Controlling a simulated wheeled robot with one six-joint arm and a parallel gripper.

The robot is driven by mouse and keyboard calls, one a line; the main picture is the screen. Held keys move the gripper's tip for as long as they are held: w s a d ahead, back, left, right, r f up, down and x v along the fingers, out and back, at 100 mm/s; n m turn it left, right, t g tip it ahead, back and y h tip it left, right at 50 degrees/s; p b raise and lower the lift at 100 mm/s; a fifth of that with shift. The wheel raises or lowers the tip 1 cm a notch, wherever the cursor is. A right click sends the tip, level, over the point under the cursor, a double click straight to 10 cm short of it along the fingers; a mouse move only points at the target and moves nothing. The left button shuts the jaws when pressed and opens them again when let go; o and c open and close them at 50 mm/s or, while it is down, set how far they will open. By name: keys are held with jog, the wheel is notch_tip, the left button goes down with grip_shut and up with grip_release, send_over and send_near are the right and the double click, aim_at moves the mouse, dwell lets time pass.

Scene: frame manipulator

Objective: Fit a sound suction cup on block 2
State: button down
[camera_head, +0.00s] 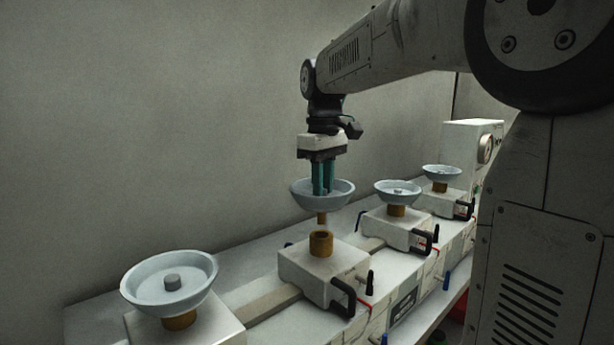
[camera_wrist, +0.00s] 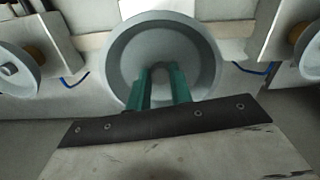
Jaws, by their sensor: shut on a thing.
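My gripper (camera_head: 323,190) is shut on the central knob of a pale grey-blue suction cup (camera_head: 344,197), a wide shallow dish. The cup hangs level, with its brass stem (camera_head: 321,218) pointing down, above a bare brass socket (camera_head: 321,244). A small gap shows between stem and socket. The socket stands on a white block (camera_head: 312,268) on the rail, the second from the left; no number is readable on it. In the wrist view the green fingers (camera_wrist: 161,72) meet at the middle of the cup (camera_wrist: 200,45), which hides the socket.
Similar cups sit on blocks at the near left (camera_head: 170,282), and to the right (camera_head: 397,190) and far right (camera_head: 441,173). A white box with a gauge (camera_head: 484,150) stands at the far end. The wall runs behind the bench. Black handles project from the blocks' fronts.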

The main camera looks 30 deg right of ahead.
aim_at(323, 224)
jog(key=shift+w+d+f, duration=0.15)
jog(key=shift+w+f, duration=0.05)
jog(key=shift+f, duration=2.65)
jog(key=shift+s, duration=0.2)
jog(key=shift+f, duration=0.65)
jog(key=c, duration=1.5)
grip_release()
jog(key=shift+c, duration=0.2)
jog(key=shift+r, duration=5.5)
